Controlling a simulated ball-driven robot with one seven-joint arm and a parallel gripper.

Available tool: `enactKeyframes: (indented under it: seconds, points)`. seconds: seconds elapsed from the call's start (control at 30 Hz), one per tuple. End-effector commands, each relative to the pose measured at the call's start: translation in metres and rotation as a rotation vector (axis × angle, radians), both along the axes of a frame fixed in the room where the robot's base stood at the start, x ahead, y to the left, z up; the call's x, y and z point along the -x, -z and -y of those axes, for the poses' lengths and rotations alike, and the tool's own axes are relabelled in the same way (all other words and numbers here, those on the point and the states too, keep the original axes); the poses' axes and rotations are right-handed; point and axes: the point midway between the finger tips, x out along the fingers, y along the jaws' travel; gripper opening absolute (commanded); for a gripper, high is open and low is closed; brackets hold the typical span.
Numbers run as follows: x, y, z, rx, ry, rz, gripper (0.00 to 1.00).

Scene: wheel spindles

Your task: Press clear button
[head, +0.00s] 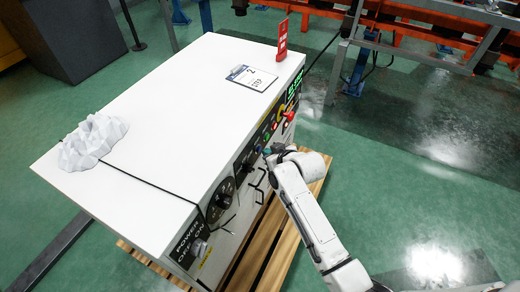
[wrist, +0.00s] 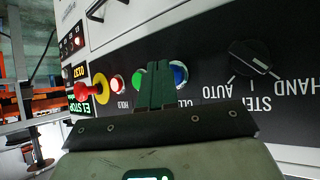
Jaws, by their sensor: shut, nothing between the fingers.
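A black control panel (wrist: 215,70) appears upside down in the wrist view. My gripper (wrist: 156,70) is shut and empty. Its fingers stand in front of the panel between the green and blue buttons, partly hiding both. Contact cannot be told. In the head view my gripper (head: 268,152) is at the panel front.
A red emergency-stop knob (wrist: 84,90) on a yellow ring and a black rotary dial (wrist: 248,62) flank the buttons. The white cabinet (head: 190,120) stands on a wooden pallet (head: 262,238). Black handles (head: 258,180) stick out below the panel. Green floor lies open at right.

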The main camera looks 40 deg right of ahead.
Motion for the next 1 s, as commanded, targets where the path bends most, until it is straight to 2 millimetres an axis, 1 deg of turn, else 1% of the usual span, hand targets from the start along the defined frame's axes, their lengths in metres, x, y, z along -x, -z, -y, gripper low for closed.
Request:
enactKeyframes:
  seconds: [0.37,1.0]
  points:
    - [-0.0004,0.0002,-0.0002,0.000,0.000,0.000,0.00]
    - [-0.0070,0.0003,-0.0028,0.000,0.000,0.000,0.00]
